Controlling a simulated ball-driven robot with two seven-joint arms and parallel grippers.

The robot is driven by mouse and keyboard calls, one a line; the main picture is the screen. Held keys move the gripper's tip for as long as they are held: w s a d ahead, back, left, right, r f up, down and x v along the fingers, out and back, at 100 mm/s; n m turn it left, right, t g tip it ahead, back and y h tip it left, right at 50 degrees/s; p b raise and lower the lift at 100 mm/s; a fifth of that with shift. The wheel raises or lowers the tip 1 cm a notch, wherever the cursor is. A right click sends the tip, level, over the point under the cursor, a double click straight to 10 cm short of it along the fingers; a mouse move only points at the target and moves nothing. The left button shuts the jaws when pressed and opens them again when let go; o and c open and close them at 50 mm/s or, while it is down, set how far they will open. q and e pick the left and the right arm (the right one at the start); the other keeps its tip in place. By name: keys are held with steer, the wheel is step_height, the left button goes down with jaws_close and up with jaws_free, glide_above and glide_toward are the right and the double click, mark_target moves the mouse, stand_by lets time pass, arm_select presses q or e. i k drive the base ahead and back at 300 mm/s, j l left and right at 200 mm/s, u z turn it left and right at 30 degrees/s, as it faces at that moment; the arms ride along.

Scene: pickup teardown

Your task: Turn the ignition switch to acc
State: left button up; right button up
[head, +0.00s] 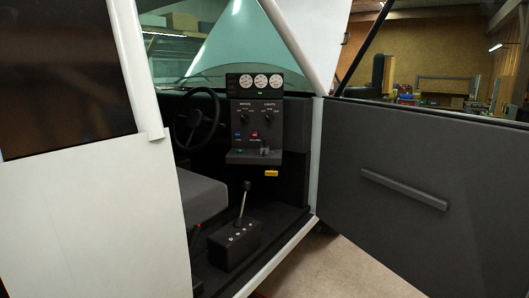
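A dark control panel (255,115) stands in the cab, seen through the open door. It has three round white gauges (260,81) on top and two dark rotary knobs (256,115) under small labels. Below them are a blue control (238,135) and a red control (254,135). A small ledge (252,157) at the bottom carries a green spot and a small grey lever or switch (265,150). I cannot tell which control is the ignition switch, or its position; the labels are too small. Neither of my grippers is in view.
A black steering wheel (196,119) is left of the panel. A grey seat (200,195) and a gear lever (243,205) on a black box (234,246) are below. The open door (400,195) with its handle bar stands at right. A white pillar (135,65) stands at left.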

mark_target(263, 150)
steer(key=i+l, duration=0.15)
steer(key=i, duration=0.55)
steer(key=i+l+z, duration=0.1)
steer(key=i, duration=0.55)
